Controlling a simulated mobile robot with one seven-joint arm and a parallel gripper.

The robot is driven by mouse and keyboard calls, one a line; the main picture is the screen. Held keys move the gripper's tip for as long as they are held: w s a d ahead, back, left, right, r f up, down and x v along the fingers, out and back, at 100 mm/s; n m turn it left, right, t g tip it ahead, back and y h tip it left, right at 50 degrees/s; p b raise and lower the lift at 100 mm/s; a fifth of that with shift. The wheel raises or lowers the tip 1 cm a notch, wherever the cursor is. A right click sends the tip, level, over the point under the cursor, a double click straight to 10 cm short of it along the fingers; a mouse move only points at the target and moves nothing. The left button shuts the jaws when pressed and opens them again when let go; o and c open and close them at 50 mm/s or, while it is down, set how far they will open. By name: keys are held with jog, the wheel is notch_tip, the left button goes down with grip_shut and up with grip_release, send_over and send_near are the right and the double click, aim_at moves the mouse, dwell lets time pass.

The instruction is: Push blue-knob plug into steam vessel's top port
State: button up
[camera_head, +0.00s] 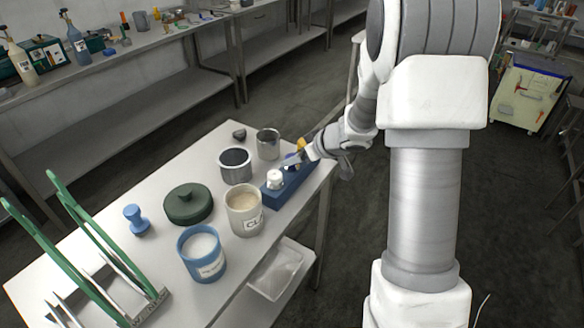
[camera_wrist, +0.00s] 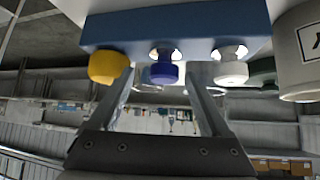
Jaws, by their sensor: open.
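The blue-knob plug (camera_wrist: 164,70) sits in a blue rack (camera_wrist: 215,24) between a yellow-knob plug (camera_wrist: 107,67) and a white-knob plug (camera_wrist: 232,68). The wrist view shows them upside down. My gripper (camera_wrist: 164,88) is open, with one finger on each side of the blue knob; I cannot tell whether they touch it. In the head view my gripper (camera_head: 297,158) reaches the rack (camera_head: 290,185) from the right and mostly hides the blue knob. A blue vessel (camera_head: 203,262) and a white vessel (camera_head: 244,218) carry labels; I cannot tell which is the steam vessel.
The white table (camera_head: 120,200) also holds a dark green lid (camera_head: 188,207), a blue stamp-like piece (camera_head: 136,220), two grey metal pots (camera_head: 235,167) (camera_head: 268,144) and a green-armed stand (camera_head: 95,250) at left. A white tray (camera_head: 280,270) sits below the table's right edge.

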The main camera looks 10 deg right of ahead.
jog(key=b+x, duration=0.1)
jog(key=x, duration=0.1)
jog(key=b+x, duration=0.1)
jog(key=x, duration=0.2)
jog(key=shift+s+a+r, duration=0.1)
jog(key=shift+a, duration=0.25)
jog(key=shift+w, duration=0.2)
grip_shut()
